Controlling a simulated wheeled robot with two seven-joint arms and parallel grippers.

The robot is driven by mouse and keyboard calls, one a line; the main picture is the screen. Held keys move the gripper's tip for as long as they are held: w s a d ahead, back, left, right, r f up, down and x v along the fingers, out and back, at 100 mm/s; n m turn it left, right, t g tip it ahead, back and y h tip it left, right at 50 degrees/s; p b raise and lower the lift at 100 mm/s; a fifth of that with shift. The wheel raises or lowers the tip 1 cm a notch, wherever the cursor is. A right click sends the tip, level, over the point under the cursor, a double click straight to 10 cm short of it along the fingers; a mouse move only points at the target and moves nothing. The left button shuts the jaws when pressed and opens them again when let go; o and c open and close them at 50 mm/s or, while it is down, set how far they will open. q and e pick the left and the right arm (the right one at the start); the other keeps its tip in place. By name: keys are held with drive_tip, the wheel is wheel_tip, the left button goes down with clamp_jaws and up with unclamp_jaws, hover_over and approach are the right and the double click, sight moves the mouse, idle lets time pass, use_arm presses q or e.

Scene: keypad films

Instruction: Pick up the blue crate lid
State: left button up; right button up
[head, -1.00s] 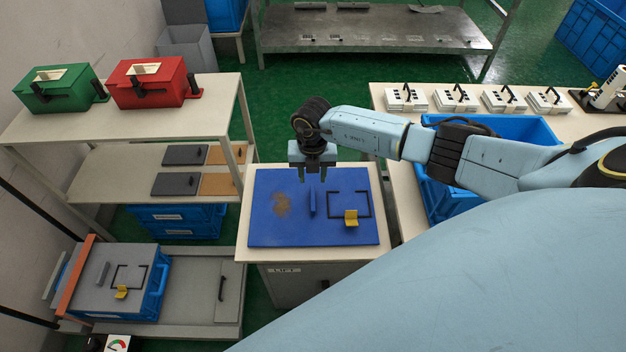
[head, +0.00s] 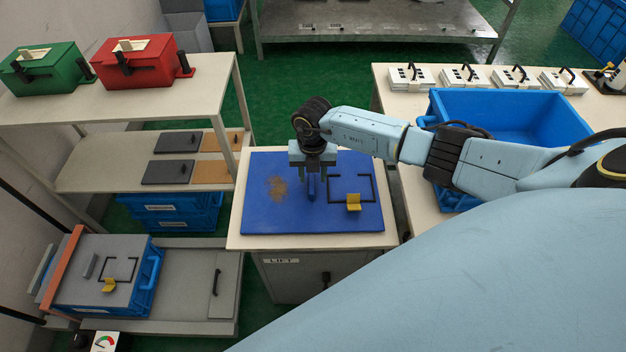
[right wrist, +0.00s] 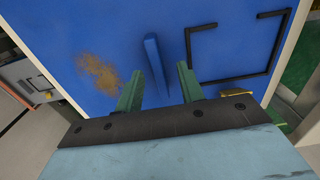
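The blue crate lid (head: 262,215) lies flat on a small cream-topped stand in the head view. It has a brown stain, an upright blue handle bar, a black outlined rectangle and a yellow block. My right gripper (head: 311,196) is above the lid at the handle bar. In the right wrist view the gripper's two green fingers (right wrist: 157,92) are apart, with the blue handle bar (right wrist: 153,55) showing between and beyond them. I cannot tell whether the fingers reach down beside the bar. My left gripper is not in view.
The stand's cream top (head: 330,241) borders the lid. A blue crate (head: 500,105) is on the right table, partly behind my right arm. A grey-lidded blue crate (head: 75,285) sits on a low cart at left. Red (head: 140,66) and green (head: 45,70) boxes stand on the left shelf.

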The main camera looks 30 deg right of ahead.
drive_tip(key=shift+d+f, duration=0.2)
drive_tip(key=shift+f, duration=0.6)
drive_tip(key=shift+a, duration=0.1)
drive_tip(key=shift+f+b, duration=0.4)
drive_tip(key=shift+b, duration=0.05)
clamp_jaws()
